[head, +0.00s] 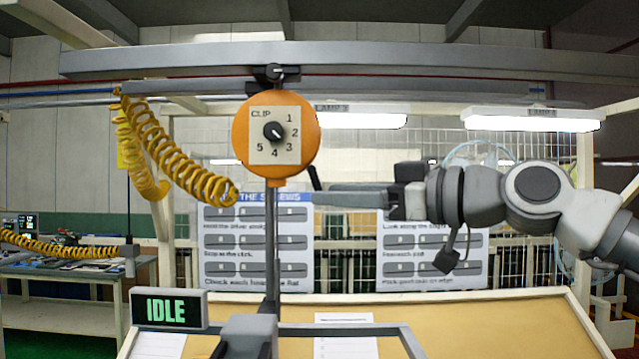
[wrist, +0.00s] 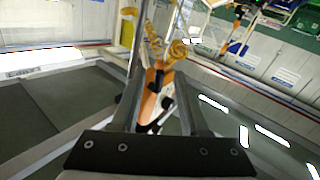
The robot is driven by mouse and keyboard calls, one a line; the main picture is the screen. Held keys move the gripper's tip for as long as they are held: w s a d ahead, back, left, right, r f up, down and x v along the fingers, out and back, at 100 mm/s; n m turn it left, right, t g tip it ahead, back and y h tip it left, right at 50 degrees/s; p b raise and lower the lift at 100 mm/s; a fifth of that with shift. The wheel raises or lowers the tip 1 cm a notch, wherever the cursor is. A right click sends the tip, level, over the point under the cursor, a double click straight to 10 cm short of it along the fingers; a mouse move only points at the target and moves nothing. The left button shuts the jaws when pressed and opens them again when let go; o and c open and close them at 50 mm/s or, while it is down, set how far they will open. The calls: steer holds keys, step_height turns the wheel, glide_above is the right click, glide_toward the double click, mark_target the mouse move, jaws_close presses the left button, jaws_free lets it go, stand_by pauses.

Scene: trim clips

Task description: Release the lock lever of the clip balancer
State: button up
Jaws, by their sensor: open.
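The clip balancer (head: 243,140) is an orange round housing hung from the overhead rail, with a pale dial plate marked CLIP and numbers 1 to 5. A short black lever (head: 315,178) slants from its lower right side. My gripper (head: 318,197) comes from the right, its fingertips close to the lever; whether they touch cannot be told. In the wrist view, the two open fingers of my gripper (wrist: 160,78) stand either side of the orange balancer (wrist: 149,98). Dark parts show between them, and which is the lever is unclear. Nothing is held.
A yellow coiled hose (head: 175,155) hangs left of the balancer. A vertical grey post (head: 272,245) runs below it. An IDLE display (head: 170,308) stands on the tan bench (head: 480,320) at front left. Instruction boards (head: 430,245) stand behind.

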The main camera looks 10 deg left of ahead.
steer(key=shift+p+x, duration=0.3)
steer(key=shift+x, duration=1.4)
jaws_close()
